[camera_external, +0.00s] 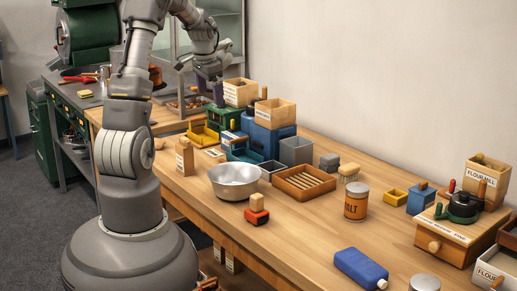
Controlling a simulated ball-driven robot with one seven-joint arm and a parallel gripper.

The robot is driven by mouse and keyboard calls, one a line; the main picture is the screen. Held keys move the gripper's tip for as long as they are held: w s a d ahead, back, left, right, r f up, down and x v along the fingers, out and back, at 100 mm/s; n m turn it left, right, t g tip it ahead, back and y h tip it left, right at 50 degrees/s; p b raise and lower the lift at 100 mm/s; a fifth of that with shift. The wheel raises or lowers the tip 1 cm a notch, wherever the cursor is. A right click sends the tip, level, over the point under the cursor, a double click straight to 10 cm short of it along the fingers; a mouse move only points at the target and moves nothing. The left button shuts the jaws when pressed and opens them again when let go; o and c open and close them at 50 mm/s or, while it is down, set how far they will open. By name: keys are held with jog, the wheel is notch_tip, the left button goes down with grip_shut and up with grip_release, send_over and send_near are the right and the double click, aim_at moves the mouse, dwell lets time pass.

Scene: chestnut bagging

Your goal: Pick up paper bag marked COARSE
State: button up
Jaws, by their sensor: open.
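A small upright brown paper bag (184,158) stands near the table's front left edge, beside my arm. Its label is too small to read, so I cannot tell whether it says COARSE. My gripper (213,88) is open and points down over the far left end of the table. It is above and behind the bag, well apart from it.
A blue canister (361,267) lies at the front.

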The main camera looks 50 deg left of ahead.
aim_at(184, 139)
jog(key=s+a+f, duration=0.1)
jog(key=s+f, duration=0.1)
jog(key=f, duration=0.1)
jog(key=s+a+f+g+h, duration=0.1)
jog(key=s+f, duration=0.2)
jog(key=s+a+f+g, duration=0.1)
jog(key=s+f, duration=0.2)
jog(key=f, duration=0.1)
jog(key=shift+s+a+h, duration=0.1)
jog(key=shift+a+h, duration=0.05)
jog(key=shift+h, duration=0.25)
notch_tip(184, 139, down, 8)
jog(key=b, duration=0.3)
jog(key=shift+r, duration=0.25)
jog(key=c, duration=1.1)
jog(key=shift+c, duration=0.2)
jog(key=shift+r, duration=0.1)
